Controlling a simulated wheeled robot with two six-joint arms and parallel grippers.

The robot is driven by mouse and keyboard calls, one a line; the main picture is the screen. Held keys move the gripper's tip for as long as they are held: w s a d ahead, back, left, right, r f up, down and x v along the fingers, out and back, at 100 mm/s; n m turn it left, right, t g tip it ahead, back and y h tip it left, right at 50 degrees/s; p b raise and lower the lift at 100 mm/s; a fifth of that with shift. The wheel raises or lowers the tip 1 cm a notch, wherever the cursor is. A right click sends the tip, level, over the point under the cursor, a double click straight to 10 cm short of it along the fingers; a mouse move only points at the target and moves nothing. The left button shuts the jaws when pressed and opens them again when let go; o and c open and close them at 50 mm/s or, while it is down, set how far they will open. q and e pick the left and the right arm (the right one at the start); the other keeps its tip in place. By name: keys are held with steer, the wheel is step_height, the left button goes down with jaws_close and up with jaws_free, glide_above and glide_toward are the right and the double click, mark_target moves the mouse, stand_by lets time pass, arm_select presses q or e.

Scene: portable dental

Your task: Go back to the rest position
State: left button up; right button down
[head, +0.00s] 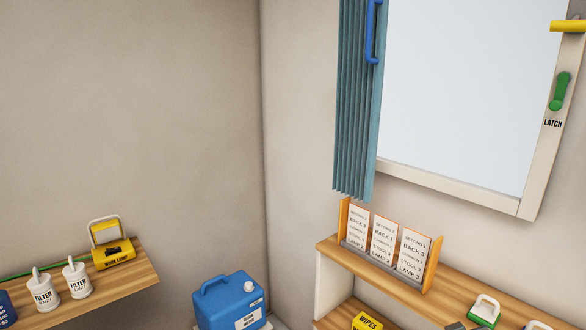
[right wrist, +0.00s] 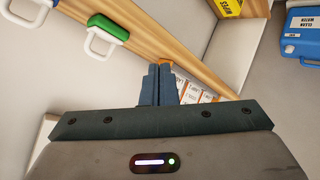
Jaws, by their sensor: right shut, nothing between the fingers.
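My right gripper (right wrist: 158,84) shows in the right wrist view with its two dark fingers together and nothing between them. Its fingertips appear in front of the wooden shelf edge, beside the printed cards, which the fingers partly hide; I cannot tell the exact gap. In the head view, only a small dark shape at the bottom edge near the shelf might be part of my right gripper. My left gripper is not in view.
A yellow wipes box (head: 366,322) sits below. A blue jug (head: 229,302) stands in the corner. Another shelf (head: 140,276) at left holds filters and a work lamp (head: 112,250).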

steer(key=s+a+f+m+g+y, duration=0.1)
steer(key=s+a+f+g+y, duration=0.15)
steer(key=s+f, duration=0.85)
steer(key=s+a+f+g+y, duration=0.1)
steer(key=s+a+f+g, duration=0.45)
steer(key=s, duration=0.95)
steer(key=s+d+f+x, duration=0.1)
steer(key=s+x, duration=0.2)
steer(key=x, duration=1.3)
steer(key=s+d+x, duration=0.2)
steer(key=s+x, duration=0.2)
steer(key=x, duration=1.2)
steer(key=s+f+g, duration=0.1)
steer(key=s+f, duration=1.7)
steer(key=f, duration=0.1)
steer(key=shift+d+m, duration=0.4)
steer(key=shift+s+f, duration=0.1)
steer(key=shift+f, duration=0.05)
